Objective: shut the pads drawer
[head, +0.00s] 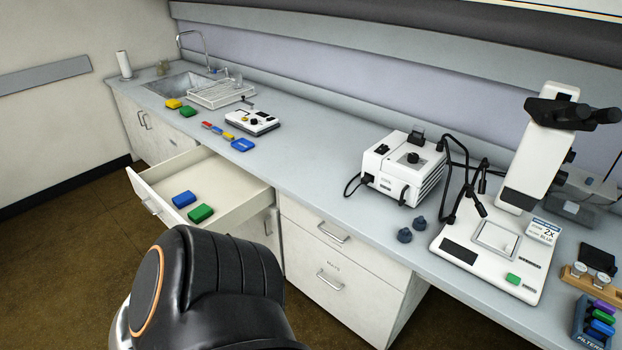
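A white drawer (235,184) stands pulled out from the counter front at left of centre in the head view. A blue pad (184,199) and a green pad (201,213) lie inside it, near its front. Its metal handle (151,207) is on the front panel, at the left. My own dark arm part in the foreground hides some of the area below and in front of the drawer. Neither gripper shows, so where they are relative to the drawer is hidden.
Shut drawers with handles (333,236) are right of the open one. On the counter (310,165) stand a white lamp box (404,170), a microscope (540,150), a small white device (252,122) and several colored pads. Floor (75,225) is clear at the left.

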